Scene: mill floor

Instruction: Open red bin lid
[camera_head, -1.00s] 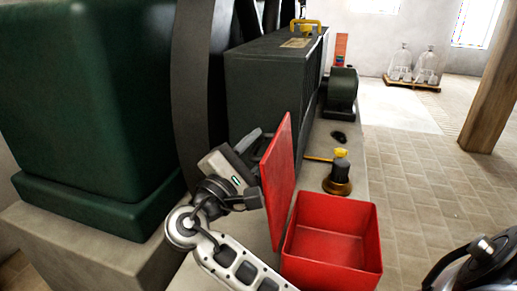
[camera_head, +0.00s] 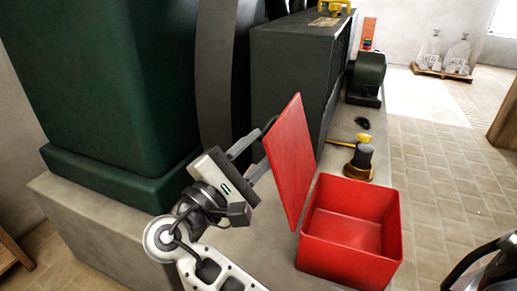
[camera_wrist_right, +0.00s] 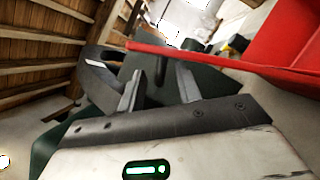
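The red bin (camera_head: 345,262) stands on the concrete ledge, its box open at the top and empty inside. Its red lid (camera_head: 290,160) is raised on the left side of the box, leaning to the left. My right gripper (camera_head: 262,150) is just left of the lid, with its fingers apart and nothing seen between them. The fingertips are close to the lid's outer face; I cannot tell whether they touch. In the right wrist view, the gripper (camera_wrist_right: 160,85) also shows a gap between its fingers, and the red lid (camera_wrist_right: 225,58) crosses the upper right. My left gripper is not in view.
A dark green machine block (camera_head: 110,90) stands left of my right arm. A dark cabinet (camera_head: 290,80) with a yellow handle is behind the lid. A black and brass oiler (camera_head: 360,163) stands behind the bin. Tiled floor (camera_head: 455,180) to the right is clear.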

